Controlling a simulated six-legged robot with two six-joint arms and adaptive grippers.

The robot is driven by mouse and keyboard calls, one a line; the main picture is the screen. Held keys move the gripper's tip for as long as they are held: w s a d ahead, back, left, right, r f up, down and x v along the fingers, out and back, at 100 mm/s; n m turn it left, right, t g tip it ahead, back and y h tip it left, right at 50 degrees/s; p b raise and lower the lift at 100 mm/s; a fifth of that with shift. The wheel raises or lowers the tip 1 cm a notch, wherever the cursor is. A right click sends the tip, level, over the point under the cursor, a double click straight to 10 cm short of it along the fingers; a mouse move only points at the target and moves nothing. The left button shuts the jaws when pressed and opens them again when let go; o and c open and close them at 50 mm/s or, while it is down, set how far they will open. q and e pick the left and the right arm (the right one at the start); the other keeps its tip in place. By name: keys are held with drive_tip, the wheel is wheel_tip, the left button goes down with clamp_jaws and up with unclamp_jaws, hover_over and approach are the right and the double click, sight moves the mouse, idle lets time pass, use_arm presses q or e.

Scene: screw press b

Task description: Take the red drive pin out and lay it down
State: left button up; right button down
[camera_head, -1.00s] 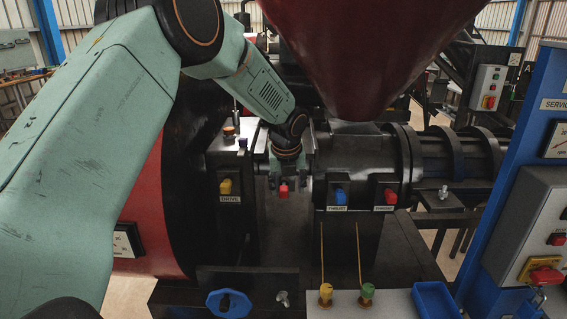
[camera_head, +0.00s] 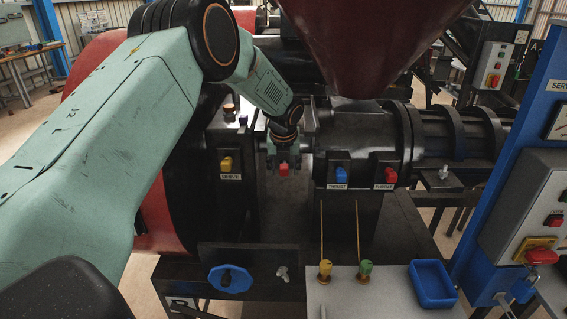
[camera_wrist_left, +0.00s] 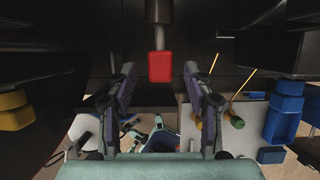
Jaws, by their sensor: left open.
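The red drive pin (camera_head: 284,169) shows its red block-shaped head in the gap of the press between the yellow-handled DRIVE block and the blue-handled THRUST block. In the left wrist view the red head (camera_wrist_left: 161,67) sits on a short grey shank that runs into a dark cylinder. My left gripper (camera_head: 284,158) is at the red head. In the wrist view its two fingers (camera_wrist_left: 159,72) are open, one on each side of the head, with a gap on both sides. My right gripper does not show.
A yellow handle (camera_head: 226,164) is left of the gap; a blue handle (camera_head: 341,174) and another red handle (camera_head: 390,175) are right.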

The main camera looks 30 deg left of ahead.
use_arm(q)
drive_tip(key=shift+s+d+r, duration=0.15)
drive_tip(key=shift+d+r, duration=0.05)
drive_tip(key=shift+d, duration=0.2)
drive_tip(key=shift+w+a+f, duration=0.25)
drive_tip(key=shift+a+f, duration=0.15)
drive_tip(key=shift+a, duration=0.2)
drive_tip(key=c, duration=0.6)
drive_tip(key=shift+s+d+r, duration=0.1)
drive_tip(key=shift+d+r, duration=0.2)
drive_tip(key=shift+d, duration=0.1)
clamp_jaws()
drive_tip(key=shift+c, duration=0.3)
unclamp_jaws()
drive_tip(key=shift+a, duration=0.1)
drive_tip(key=shift+a+f, duration=0.1)
drive_tip(key=shift+a, duration=0.05)
drive_tip(key=c, duration=0.3)
clamp_jaws()
